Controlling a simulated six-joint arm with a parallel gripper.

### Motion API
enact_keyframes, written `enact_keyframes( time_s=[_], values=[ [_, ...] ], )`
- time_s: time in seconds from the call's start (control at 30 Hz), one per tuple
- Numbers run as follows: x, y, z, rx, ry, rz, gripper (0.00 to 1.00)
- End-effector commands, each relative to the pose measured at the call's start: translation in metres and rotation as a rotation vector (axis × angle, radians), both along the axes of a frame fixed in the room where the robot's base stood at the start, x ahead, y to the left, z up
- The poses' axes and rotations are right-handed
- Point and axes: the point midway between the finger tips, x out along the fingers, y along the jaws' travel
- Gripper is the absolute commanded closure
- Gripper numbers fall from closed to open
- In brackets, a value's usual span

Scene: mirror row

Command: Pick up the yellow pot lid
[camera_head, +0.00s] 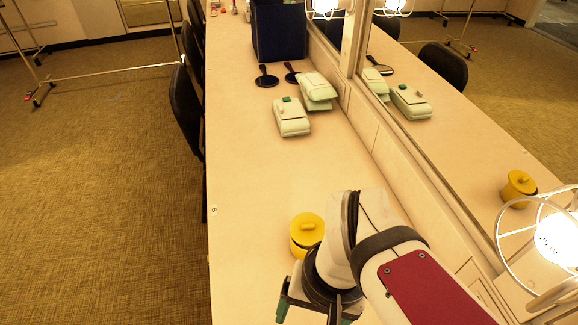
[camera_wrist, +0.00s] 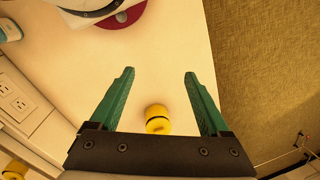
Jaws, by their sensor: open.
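The yellow pot lid (camera_head: 308,223) has a raised bar-shaped knob and sits on a round yellow pot (camera_head: 302,250) on the counter. My gripper (camera_head: 310,311) is just in front of the pot in the head view, tilted downward, with its lower part cut off by the frame edge. In the wrist view the gripper (camera_wrist: 159,73) is open, with green fingers apart and nothing between the tips. The yellow pot (camera_wrist: 157,112) appears small there, between the fingers and close to the palm bar, apart from both fingers.
Two pale green cases (camera_head: 292,120) (camera_head: 318,88) lie farther along the counter. Beyond them are two dark hand mirrors (camera_head: 266,77) and a navy bin (camera_head: 278,32). A wall mirror (camera_head: 450,130) and a caged lamp (camera_head: 556,240) border the right side. The counter left of the pot is clear.

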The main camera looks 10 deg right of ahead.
Motion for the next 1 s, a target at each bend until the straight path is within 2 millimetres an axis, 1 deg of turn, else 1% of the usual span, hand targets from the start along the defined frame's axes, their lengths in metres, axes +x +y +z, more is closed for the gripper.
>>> enact_keyframes(
  time_s=[0.03,0.07,0.1,0.17,0.2,0.3,0.37,0.4,0.47,0.6,0.7,0.87,1.0],
  values=[
    [0.028,-0.007,0.007,-0.02,-0.018,0.031,0.2],
    [0.052,-0.013,0.011,-0.038,-0.037,0.061,0.2],
    [0.084,-0.023,0.014,-0.064,-0.063,0.104,0.2],
    [0.13,-0.037,0.016,-0.101,-0.099,0.167,0.2],
    [0.157,-0.046,0.015,-0.125,-0.119,0.206,0.2],
    [0.204,-0.062,0.009,-0.167,-0.157,0.275,0.2],
    [0.217,-0.068,0.004,-0.181,-0.166,0.297,0.2],
    [0.222,-0.069,-0.001,-0.184,-0.168,0.304,0.2],
    [0.224,-0.07,-0.015,-0.184,-0.167,0.306,0.2],
    [0.23,-0.07,-0.057,-0.184,-0.166,0.305,0.2],
    [0.233,-0.071,-0.08,-0.185,-0.167,0.305,0.2],
    [0.237,-0.071,-0.101,-0.184,-0.169,0.303,0.2],
    [0.247,-0.074,-0.128,-0.184,-0.168,0.303,0.2]
  ],
)
